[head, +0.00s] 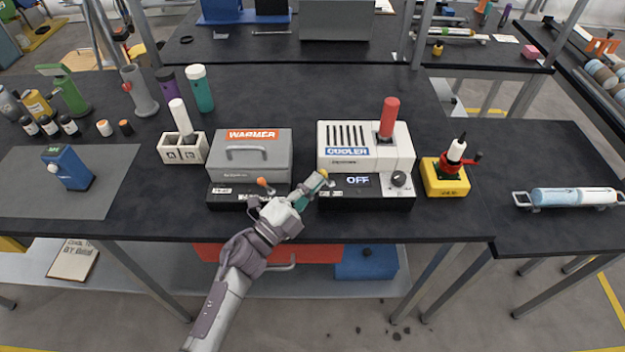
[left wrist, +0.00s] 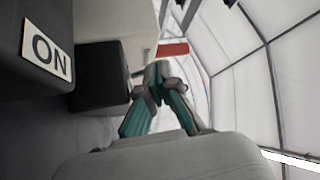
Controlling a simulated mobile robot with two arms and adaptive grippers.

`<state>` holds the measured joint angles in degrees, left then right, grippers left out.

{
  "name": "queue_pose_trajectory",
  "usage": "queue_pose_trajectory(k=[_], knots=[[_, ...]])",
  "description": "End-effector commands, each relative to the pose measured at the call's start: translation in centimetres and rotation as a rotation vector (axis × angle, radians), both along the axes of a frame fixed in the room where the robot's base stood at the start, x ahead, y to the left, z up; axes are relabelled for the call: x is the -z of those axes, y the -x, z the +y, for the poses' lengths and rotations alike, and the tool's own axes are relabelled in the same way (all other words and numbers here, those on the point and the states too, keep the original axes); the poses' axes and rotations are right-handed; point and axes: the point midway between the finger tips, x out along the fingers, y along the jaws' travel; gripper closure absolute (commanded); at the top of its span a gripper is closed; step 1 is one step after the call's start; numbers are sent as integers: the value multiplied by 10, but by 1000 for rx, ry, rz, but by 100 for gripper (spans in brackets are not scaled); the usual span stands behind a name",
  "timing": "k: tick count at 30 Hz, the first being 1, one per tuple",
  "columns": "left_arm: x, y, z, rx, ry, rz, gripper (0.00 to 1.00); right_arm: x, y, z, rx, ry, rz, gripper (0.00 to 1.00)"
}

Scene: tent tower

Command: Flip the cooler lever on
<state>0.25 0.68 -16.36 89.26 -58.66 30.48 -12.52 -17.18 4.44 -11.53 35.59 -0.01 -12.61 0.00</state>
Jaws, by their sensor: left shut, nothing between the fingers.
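The cooler (head: 340,135) is a white slotted box with a blue label on a black base (head: 365,203). Its display (head: 358,180) reads OFF. A small yellow-tipped lever (head: 324,173) shows at the base's left front. My left gripper (head: 314,186) is shut and empty, its teal fingers right beside this lever; I cannot tell whether they touch it. In the left wrist view the teal fingertips (left wrist: 160,72) are together in front of the pale box and partly hide what is beyond. My right gripper is not in view.
The grey warmer (head: 250,160) stands close on the left, with an orange-tipped lever (head: 262,182). An ON label (left wrist: 47,54) shows in the left wrist view. A red cylinder (head: 389,115) stands in the cooler. A yellow block (head: 445,180) is to its right. The table's front edge is near.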

Motion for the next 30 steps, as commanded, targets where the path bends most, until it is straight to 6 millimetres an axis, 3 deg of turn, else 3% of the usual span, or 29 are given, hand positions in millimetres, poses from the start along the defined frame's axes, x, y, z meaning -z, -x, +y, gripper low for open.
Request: queue_pose_trajectory(k=[8,18,30], knots=[[-8,0,-2,1,-74,0,100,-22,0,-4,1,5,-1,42],[-19,0,-11,3,-318,-3,100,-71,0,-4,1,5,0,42],[-18,0,-27,1,-303,-1,100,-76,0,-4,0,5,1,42]])
